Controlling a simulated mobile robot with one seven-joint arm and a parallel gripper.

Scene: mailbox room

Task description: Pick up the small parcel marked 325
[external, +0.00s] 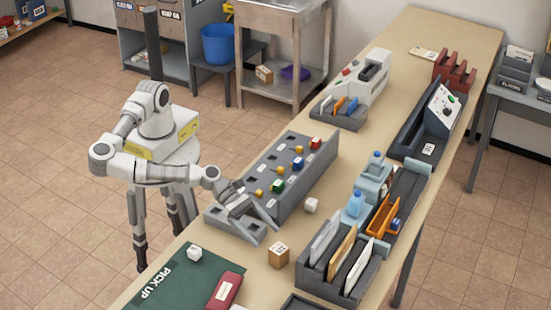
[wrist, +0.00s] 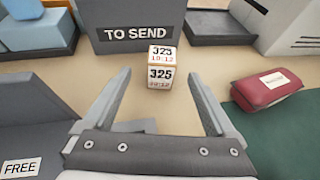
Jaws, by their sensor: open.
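The small parcel marked 325 (wrist: 160,67) is a little cube with 325 printed on its top and front faces. It stands on the table, centred ahead of my fingers in the wrist view. In the external view a small tan cube (external: 278,254) with dark print, which appears to be this parcel, sits in front of the letter sorter. My gripper (wrist: 160,75) is open and empty, its two fingers spread to either side of the parcel's line, apart from it.
The grey TO SEND sorter (wrist: 138,28) stands behind the parcel. A red pouch (wrist: 268,90) lies at right by the green mat (wrist: 285,135). The grey rack (wrist: 40,125) marked FREE is at left. Small white cubes (external: 311,205) (external: 194,252) stand nearby. Bare table surrounds the parcel.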

